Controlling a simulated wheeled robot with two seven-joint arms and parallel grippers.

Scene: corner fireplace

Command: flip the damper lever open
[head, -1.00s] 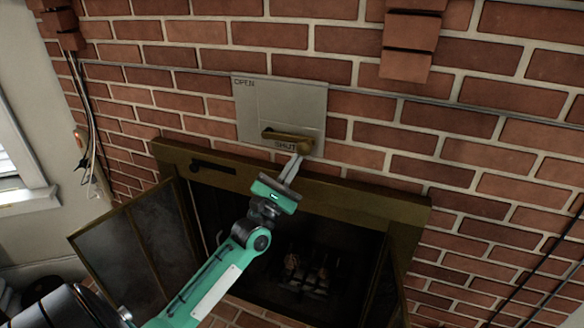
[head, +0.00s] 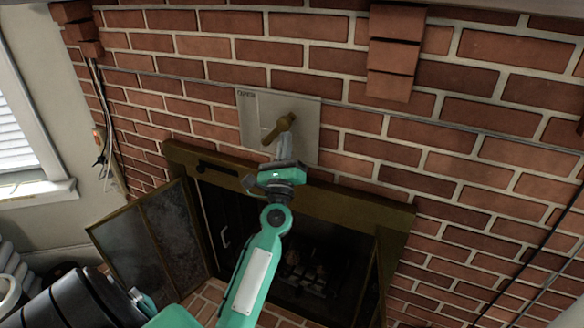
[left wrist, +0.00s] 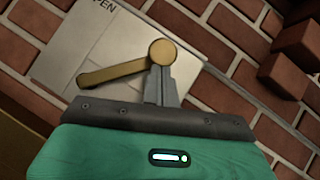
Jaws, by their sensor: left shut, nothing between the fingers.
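The brass damper lever (head: 279,127) is on a pale metal plate (head: 306,118) on the brick wall. It slants from a lower left end up to a round knob at upper right, and stands between horizontal and upright. The "OPEN" label (head: 247,94) is at the plate's upper left; no "SHUT" label is readable now. My left gripper (head: 283,145) is shut and empty, just below the knob. In the left wrist view the closed fingertips (left wrist: 158,72) appear against the underside of the knob (left wrist: 163,52); exact contact is hard to tell. My right gripper is not in view.
The fireplace's brass frame (head: 340,200) runs just below the plate, under my left arm. A glass door (head: 150,235) stands open at the left. Brick ledges (head: 392,55) jut out at upper right. A window (head: 20,150) is at far left.

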